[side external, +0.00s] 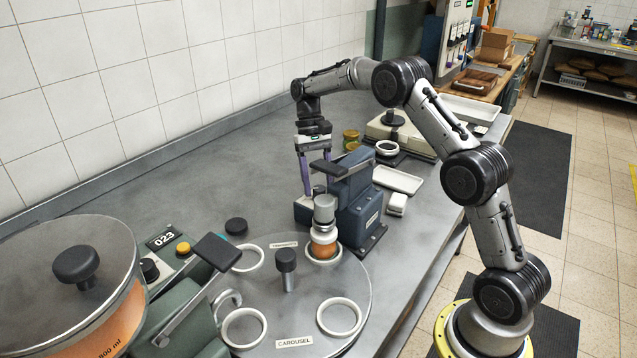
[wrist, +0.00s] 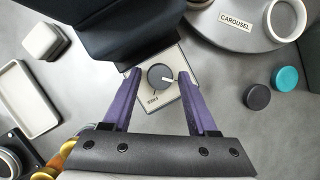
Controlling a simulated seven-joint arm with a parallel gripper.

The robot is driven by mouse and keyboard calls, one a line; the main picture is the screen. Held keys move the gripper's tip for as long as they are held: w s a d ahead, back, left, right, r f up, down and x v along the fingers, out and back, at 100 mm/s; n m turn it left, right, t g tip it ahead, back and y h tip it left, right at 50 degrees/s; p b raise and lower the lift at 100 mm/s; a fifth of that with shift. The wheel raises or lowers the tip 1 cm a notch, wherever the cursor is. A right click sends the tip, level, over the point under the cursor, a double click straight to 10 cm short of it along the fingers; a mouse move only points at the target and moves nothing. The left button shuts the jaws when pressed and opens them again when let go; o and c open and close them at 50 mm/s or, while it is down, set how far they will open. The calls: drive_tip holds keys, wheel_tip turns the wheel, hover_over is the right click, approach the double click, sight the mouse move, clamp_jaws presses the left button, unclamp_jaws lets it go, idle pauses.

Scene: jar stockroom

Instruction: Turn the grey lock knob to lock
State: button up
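The grey lock knob (wrist: 161,77) is a round dark-grey dial with a white pointer mark, on a pale plate (wrist: 176,103) with small lettering below it. The pointer faces right in the wrist view. My gripper (wrist: 160,73) is open, with one purple finger on each side of the knob and a visible gap to each. I cannot tell the height of the fingertips over the knob. In the side view my gripper (side external: 319,178) points down behind the blue-grey capping machine (side external: 358,205), and the knob cannot be made out there.
The machine's dark body (wrist: 115,30) rises close beside the fingers. The carousel (side external: 285,310) carries a jar with orange contents (side external: 323,249) and several white rings. Black and teal lids (wrist: 286,79) lie on the bench. A white tray (side external: 397,180) sits behind the machine.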

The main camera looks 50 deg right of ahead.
drive_tip(key=shift+o, duration=0.4)
drive_tip(key=v, duration=0.7)
drive_tip(key=shift+r, duration=0.2)
drive_tip(key=shift+w, duration=0.1)
